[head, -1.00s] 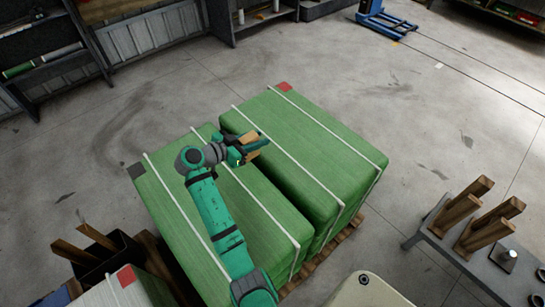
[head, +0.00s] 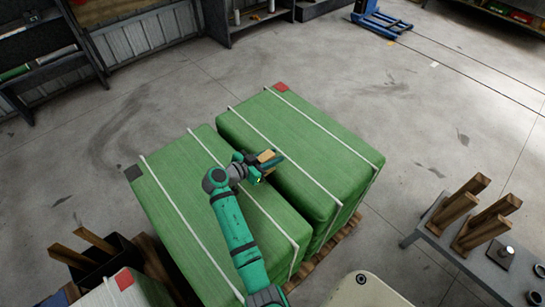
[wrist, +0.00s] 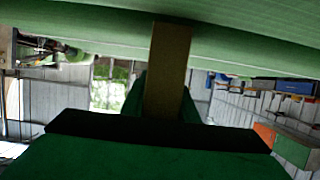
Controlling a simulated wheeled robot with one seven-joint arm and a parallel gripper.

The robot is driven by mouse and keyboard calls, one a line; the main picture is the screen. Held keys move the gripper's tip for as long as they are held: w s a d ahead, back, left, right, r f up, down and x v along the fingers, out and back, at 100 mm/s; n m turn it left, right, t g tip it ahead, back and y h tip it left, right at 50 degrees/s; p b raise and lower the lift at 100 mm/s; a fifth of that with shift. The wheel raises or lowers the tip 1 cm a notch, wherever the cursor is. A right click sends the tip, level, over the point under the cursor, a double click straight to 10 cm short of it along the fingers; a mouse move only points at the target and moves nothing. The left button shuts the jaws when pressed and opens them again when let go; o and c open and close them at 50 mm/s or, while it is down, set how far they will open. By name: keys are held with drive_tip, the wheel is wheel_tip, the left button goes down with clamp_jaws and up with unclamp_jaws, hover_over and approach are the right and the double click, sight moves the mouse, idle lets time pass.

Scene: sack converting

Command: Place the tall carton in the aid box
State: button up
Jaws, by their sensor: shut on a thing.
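My gripper (head: 262,166) is over the two green bales, close to the gap between them. It is shut on the tall carton (head: 266,156), a small tan block mostly hidden by the fingers in the head view. In the wrist view the carton (wrist: 167,72) is a dark brown upright strip between the fingers, with its top end against the green bale surface in the picture. I cannot tell whether it touches the bale. I cannot make out the aid box in either view.
The left green bale (head: 185,200) and right green bale (head: 310,150) stand strapped on a wooden pallet (head: 325,245). A grey bench (head: 435,245) with wooden posts is at the right. A dark bin (head: 105,262) stands at lower left. Open floor (head: 420,110) lies beyond.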

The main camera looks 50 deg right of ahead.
drive_tip(key=o, duration=0.6)
drive_tip(key=shift+f, duration=0.1)
drive_tip(key=o, duration=0.5)
drive_tip(key=shift+c, duration=0.2)
